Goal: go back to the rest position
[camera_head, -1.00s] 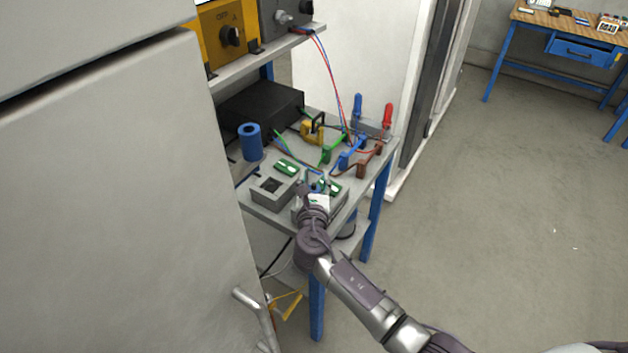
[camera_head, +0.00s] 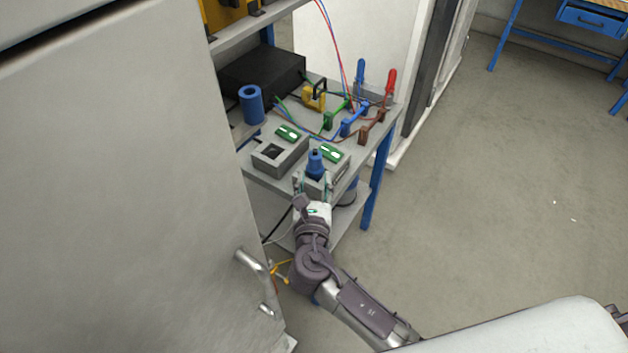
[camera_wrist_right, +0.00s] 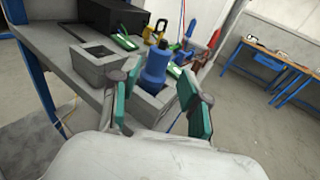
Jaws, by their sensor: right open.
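My right gripper (camera_head: 312,190) is at the front edge of the workbench in the head view. In the right wrist view my right gripper (camera_wrist_right: 160,98) is open, with green-padded fingers spread apart and nothing between the pads. Beyond the fingers a blue cylindrical piece (camera_head: 315,163) stands upright in the right grey socket block (camera_head: 341,180). The blue piece also shows in the right wrist view (camera_wrist_right: 156,66). My left gripper is not in view.
An empty-looking grey block (camera_head: 268,158) stands left of it. A blue hollow cylinder (camera_head: 251,104), a black box (camera_head: 262,75) and coloured clamps (camera_head: 354,118) are behind. A large grey cabinet (camera_head: 120,200) fills the left. The floor (camera_head: 500,200) at right is clear.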

